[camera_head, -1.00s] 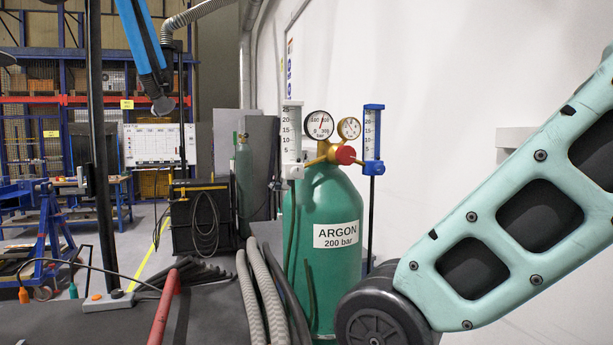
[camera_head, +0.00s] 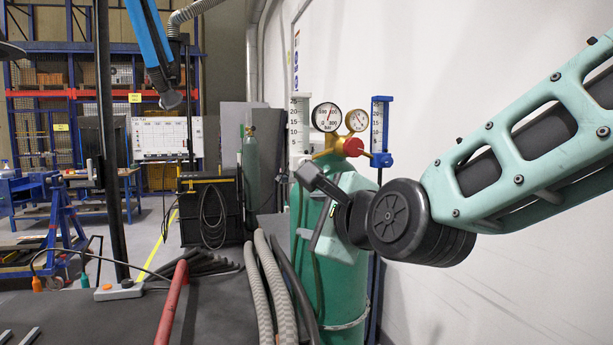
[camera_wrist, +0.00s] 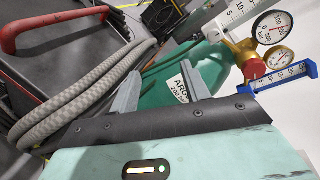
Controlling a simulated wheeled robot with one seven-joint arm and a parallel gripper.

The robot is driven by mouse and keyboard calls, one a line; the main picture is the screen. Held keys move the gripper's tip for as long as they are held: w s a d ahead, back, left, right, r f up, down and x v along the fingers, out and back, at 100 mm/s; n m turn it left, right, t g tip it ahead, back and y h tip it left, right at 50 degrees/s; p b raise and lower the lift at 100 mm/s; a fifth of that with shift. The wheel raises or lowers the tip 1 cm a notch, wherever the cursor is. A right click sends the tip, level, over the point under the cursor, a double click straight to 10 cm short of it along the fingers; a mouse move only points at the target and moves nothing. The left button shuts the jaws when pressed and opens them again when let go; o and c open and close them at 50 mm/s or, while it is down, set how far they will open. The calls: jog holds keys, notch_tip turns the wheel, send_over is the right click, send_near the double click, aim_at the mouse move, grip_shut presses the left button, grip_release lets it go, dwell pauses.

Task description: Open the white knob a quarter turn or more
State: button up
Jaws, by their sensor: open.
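The white flowmeter (camera_head: 299,125) stands left of the gauges on the green argon cylinder (camera_head: 305,265). The white knob is at its lower end; in the head view my gripper's dark finger overlaps that spot and I cannot make the knob out clearly. In the wrist view the white lower end of the flowmeter (camera_wrist: 212,32) shows at the upper right, beyond the fingers. My gripper (camera_head: 308,210) is in front of the cylinder, below the flowmeter. Its two fingers also show in the wrist view (camera_wrist: 160,86), spread apart with nothing gripped between them.
A blue flowmeter (camera_head: 380,135), a red knob (camera_head: 353,147) and two gauges (camera_head: 327,117) sit beside the white flowmeter. Grey hoses (camera_head: 272,285) and a red bar (camera_head: 172,300) lie left of the cylinder. A white wall (camera_head: 480,70) is close on the right.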

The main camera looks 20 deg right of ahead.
jog(key=w+d+r+m+t+h, duration=0.2)
jog(key=d+r+m+t+h, duration=0.15)
jog(key=r+m, duration=0.25)
jog(key=w+p, duration=0.6)
jog(key=w, duration=1)
jog(key=shift+w+d+f+g+y+p, duration=0.25)
jog(key=shift+w+d+g+y+p, duration=0.1)
jog(key=shift+y, duration=0.1)
jog(key=c, duration=1)
